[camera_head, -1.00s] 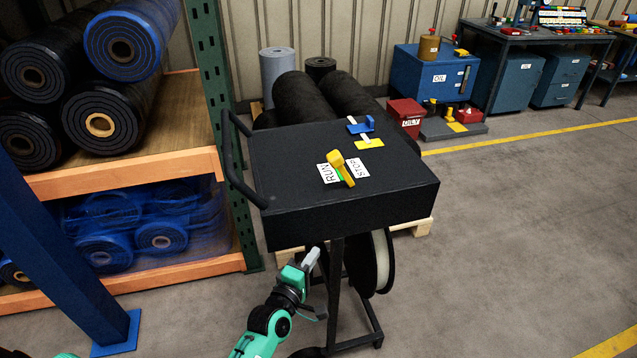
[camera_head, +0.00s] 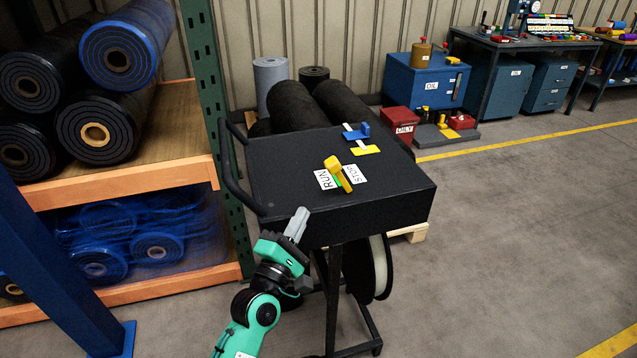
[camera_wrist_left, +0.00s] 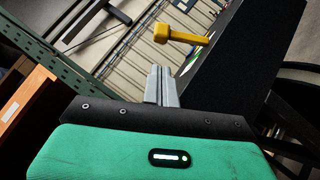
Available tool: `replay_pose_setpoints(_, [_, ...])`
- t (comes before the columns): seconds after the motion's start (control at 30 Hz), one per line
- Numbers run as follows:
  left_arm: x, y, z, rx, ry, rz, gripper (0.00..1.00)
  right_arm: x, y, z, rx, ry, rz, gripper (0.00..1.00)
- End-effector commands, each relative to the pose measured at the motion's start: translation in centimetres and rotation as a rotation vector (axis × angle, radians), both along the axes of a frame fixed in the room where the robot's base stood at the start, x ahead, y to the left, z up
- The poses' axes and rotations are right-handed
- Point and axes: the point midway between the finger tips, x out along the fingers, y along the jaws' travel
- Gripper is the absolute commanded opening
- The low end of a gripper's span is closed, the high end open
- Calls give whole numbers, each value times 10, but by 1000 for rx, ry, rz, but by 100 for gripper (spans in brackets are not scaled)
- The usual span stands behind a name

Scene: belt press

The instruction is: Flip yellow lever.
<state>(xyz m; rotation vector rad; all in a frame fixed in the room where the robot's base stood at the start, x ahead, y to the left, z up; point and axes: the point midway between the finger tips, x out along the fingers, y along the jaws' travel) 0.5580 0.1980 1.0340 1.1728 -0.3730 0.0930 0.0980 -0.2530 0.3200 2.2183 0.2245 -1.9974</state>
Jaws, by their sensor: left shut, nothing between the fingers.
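The yellow lever (camera_head: 337,172) stands on top of a black cart (camera_head: 285,167), between a white RUN label (camera_head: 325,179) and a white STOP label (camera_head: 356,173). Its head leans toward the RUN side and the back. My left gripper (camera_head: 299,217) is shut and empty at the cart's near front edge, below and left of the lever, apart from it. In the left wrist view, the shut fingers (camera_wrist_left: 161,72) point up toward the yellow lever (camera_wrist_left: 178,36), which shows beyond the tips beside the dark cart. My right gripper is not seen.
A blue lever piece (camera_head: 357,131) and a yellow plate (camera_head: 365,150) sit at the cart's back. A black handle (camera_head: 235,172) curves along its left side. Roll shelves (camera_head: 110,200) stand left. The floor at right is clear.

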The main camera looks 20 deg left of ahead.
Motion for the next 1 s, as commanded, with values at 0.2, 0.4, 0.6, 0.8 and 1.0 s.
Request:
replay_pose_setpoints(0.2, [4,-1,2,1,0,0,0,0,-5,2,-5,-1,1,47])
replay_pose_setpoints(0.4, [28,-4,13,3,-1,1,0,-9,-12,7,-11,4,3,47])
replay_pose_setpoints(0.6, [61,-8,24,2,-1,1,0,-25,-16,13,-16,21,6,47])
replay_pose_setpoints(0.8, [84,-11,31,3,1,1,0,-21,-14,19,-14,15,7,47])
replay_pose_setpoints(1.0, [93,-12,33,2,2,0,0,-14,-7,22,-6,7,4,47])
